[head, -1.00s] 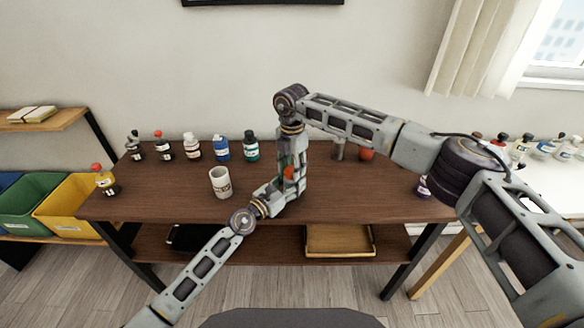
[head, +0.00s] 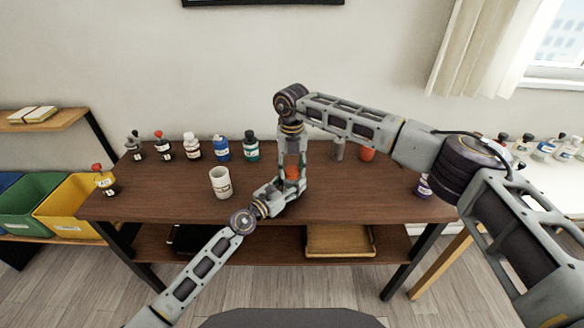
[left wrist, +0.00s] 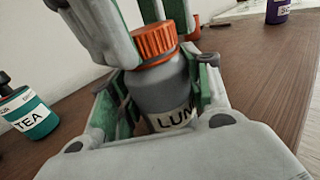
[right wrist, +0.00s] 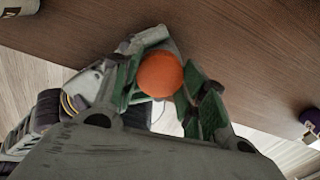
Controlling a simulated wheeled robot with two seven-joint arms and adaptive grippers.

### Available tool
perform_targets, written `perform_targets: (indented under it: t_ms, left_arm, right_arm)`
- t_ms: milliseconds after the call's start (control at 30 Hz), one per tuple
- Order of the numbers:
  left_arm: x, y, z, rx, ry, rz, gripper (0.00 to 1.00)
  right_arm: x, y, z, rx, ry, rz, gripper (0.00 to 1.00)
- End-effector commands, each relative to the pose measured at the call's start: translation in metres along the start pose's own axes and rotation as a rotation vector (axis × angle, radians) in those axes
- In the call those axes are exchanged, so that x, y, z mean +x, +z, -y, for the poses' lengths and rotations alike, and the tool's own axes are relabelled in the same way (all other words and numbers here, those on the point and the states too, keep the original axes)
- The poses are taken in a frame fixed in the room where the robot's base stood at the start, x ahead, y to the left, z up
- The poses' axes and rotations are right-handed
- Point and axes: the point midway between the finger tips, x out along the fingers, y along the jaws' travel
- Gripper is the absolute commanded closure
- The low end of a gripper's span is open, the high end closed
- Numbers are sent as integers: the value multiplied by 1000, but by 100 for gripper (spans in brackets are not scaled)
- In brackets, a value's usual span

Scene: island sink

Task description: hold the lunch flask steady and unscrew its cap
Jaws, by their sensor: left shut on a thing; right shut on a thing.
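The lunch flask (left wrist: 160,88) is grey with a label reading "LUN" and an orange ribbed cap (left wrist: 155,42). It is upright above the table in the left wrist view. My left gripper (left wrist: 163,95) is shut on the flask's body, its green-padded fingers on both sides. My right gripper (right wrist: 160,78) comes down from above and is shut on the cap, whose round orange top (right wrist: 160,74) shows between its fingers. In the head view the cap (head: 292,172) shows between the two grippers, and most of the flask's body is hidden. The cap appears seated on the flask.
The brown table (head: 150,199) holds a white cup (head: 220,182) and several bottles along its back left, including a teal one (head: 251,145). A grey container (head: 338,149) and an orange-red one (head: 367,153) stand behind the grippers. A purple bottle (head: 424,187) is at the right.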

Motion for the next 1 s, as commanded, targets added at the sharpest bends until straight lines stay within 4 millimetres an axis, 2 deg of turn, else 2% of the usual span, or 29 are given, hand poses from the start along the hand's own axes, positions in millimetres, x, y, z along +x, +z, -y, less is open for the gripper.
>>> perform_targets:
  t_ms: [1000]
  left_arm:
    - [0, -1, 2, -1, -4, -2, 100]
  right_arm:
    - [-1, 1, 0, -844, 0, 4, 86]
